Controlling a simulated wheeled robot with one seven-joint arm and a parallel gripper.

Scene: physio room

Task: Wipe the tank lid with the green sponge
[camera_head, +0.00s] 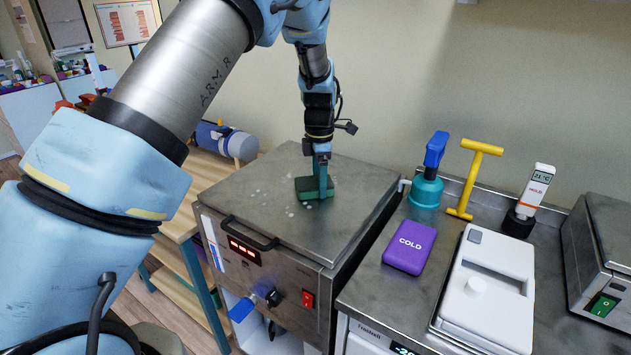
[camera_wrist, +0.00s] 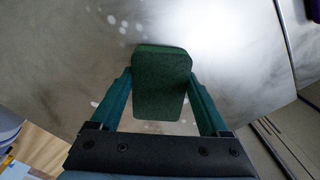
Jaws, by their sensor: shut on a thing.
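The tank lid (camera_head: 350,207) is a flat grey metal top on the steel tank, with a dark handle (camera_head: 250,234) at its front edge. Pale spots lie on the lid around the sponge, and they also show in the wrist view on the lid (camera_wrist: 60,60). My gripper (camera_head: 320,184) is over the middle of the lid, pointing down. It is shut on the green sponge (camera_head: 307,188), which sits between both fingers in the wrist view (camera_wrist: 161,85). The sponge is at the lid surface; whether it presses on it I cannot tell.
Right of the tank, a steel counter holds a purple cold pack (camera_head: 409,247), a teal bottle with a blue top (camera_head: 426,190), a yellow T-handle (camera_head: 469,182), a thermometer (camera_head: 531,193) and a white lidded box (camera_head: 487,290). A blue roll (camera_head: 226,141) lies on the wooden shelf behind left.

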